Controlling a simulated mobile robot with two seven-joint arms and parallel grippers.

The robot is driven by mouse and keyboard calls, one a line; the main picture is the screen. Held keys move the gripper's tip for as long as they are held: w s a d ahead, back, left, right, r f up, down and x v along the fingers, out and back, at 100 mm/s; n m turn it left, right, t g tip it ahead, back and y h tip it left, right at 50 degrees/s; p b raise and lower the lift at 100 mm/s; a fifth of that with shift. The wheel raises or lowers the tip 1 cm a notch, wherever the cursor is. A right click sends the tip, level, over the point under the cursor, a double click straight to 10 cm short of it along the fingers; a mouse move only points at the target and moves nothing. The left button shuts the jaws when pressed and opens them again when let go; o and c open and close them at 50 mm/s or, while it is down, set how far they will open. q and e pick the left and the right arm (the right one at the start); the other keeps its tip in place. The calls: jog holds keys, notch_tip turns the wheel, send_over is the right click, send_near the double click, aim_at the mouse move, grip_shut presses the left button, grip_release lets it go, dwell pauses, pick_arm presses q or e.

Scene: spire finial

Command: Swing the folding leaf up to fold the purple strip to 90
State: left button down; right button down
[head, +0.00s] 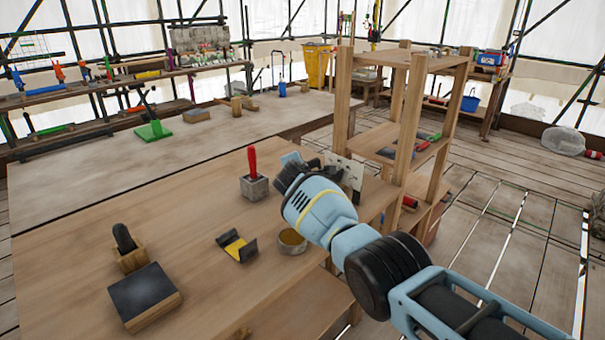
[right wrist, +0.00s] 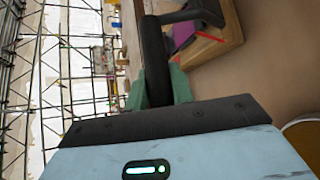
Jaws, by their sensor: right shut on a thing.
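My right gripper (right wrist: 158,88) shows green fingers in the right wrist view, closed around a black bar-like handle (right wrist: 154,50), seemingly part of the folding leaf. Beyond it, a small part of the purple strip (right wrist: 183,34) shows beside a dark piece on a wooden block (right wrist: 212,42). The strip looks partly hidden by the dark piece, and I cannot tell its fold angle. In the head view my right gripper (head: 290,172) is over the bench's right part, its fingers and the handle mostly hidden by my arm. My left gripper is not in view.
On the bench (head: 200,215) stand a stone block (head: 254,188) with a red-handled tool, a round tin (head: 291,241), a black-and-yellow piece (head: 237,246) and a dark-topped block (head: 145,295). A wooden shelf unit (head: 398,125) and white panel (head: 345,172) stand near my gripper.

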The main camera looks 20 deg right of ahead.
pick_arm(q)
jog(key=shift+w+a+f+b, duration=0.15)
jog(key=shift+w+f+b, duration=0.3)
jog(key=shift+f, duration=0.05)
pick_arm(e)
jog(key=shift+w+a, duration=0.3)
jog(key=shift+w, duration=0.5)
jog(key=shift+r, duration=0.1)
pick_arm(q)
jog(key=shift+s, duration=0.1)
pick_arm(e)
jog(key=c, duration=1.6)
grip_release()
jog(key=shift+c, duration=0.2)
jog(key=o, duration=0.4)
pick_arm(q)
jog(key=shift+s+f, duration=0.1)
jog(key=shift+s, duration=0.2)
pick_arm(e)
jog(key=shift+o, duration=0.2)
jog(key=shift+f, duration=0.2)
